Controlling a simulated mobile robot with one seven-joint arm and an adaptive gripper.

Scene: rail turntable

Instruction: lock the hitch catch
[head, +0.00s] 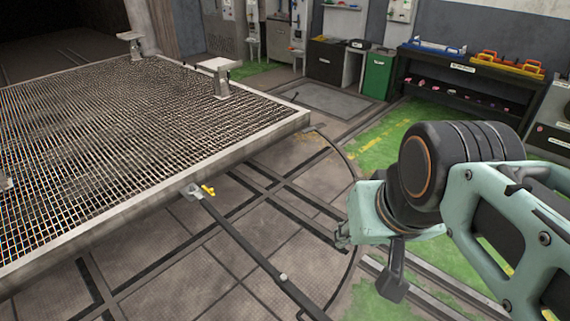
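A small yellow lever (208,190), which looks like the hitch catch, sits on a grey hitch bracket (192,191) at the near edge of the mesh-decked platform (150,210). It is too small to tell whether the catch is locked. A dark drawbar (240,241) runs from the bracket to the lower right, with a pale knob (283,277) on it. My gripper (344,237) is right of the catch and well apart from it. My wrist partly hides the gripper, and its fingers are too unclear to show whether they are open. I see nothing held.
The platform has grey stands (221,80) on its deck. Dark rails (270,190) cross the turntable floor around the drawbar. A workbench (470,75), a green cabinet (378,75) and a black cabinet (328,62) stand along the back. The space between my gripper and the catch looks clear.

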